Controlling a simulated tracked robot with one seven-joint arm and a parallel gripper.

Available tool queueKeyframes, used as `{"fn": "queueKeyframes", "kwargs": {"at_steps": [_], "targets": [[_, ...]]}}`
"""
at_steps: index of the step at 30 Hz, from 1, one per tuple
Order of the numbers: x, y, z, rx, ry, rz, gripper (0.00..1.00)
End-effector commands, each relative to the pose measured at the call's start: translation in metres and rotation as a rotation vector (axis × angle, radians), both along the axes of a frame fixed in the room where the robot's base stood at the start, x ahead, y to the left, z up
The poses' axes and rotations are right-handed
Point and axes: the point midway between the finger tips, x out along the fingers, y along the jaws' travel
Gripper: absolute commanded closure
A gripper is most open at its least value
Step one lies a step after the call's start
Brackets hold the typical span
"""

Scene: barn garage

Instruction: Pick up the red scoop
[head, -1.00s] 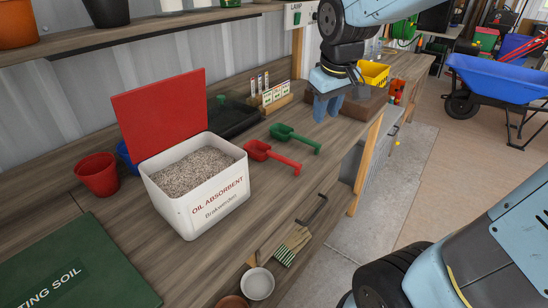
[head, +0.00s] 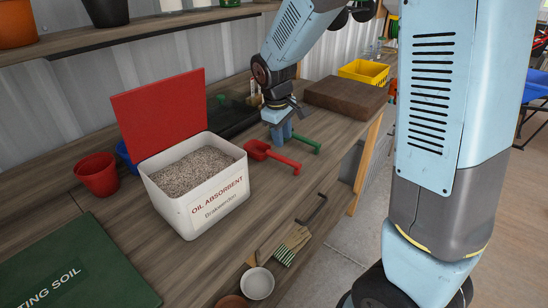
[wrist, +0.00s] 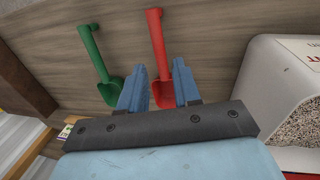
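The red scoop (head: 262,152) lies on the workbench just right of the white tub, its handle pointing right. In the wrist view the red scoop (wrist: 158,40) has its handle pointing up and its bowl seen between my two blue fingers. My gripper (head: 281,138) is just behind the scoop in the head view, pointing down at the bench. In the wrist view my gripper (wrist: 158,68) is open, with a gap between the fingers. I cannot tell whether the fingers touch the scoop or how high they are above it.
A green scoop (head: 307,144) lies beside the red one, partly hidden by my gripper; it also shows in the wrist view (wrist: 92,50). The white oil absorbent tub (head: 218,205) with raised red lid stands left. A brown block (head: 345,98) and yellow crate (head: 364,71) are behind right.

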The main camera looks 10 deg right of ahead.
Motion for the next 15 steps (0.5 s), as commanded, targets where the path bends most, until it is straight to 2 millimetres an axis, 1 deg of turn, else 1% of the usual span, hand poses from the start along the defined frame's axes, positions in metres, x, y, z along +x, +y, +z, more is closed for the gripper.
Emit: {"fn": "queueKeyframes", "kwargs": {"at_steps": [1, 7, 12, 15], "targets": [[0.001, -0.001, -0.011, -0.002, 0.004, 0.000, 0.68], [0.006, -0.006, -0.043, -0.001, 0.003, -0.001, 0.68], [0.009, -0.008, -0.059, -0.001, 0.001, 0.000, 0.68], [0.009, -0.009, -0.062, 0.000, 0.000, -0.001, 0.68]]}}
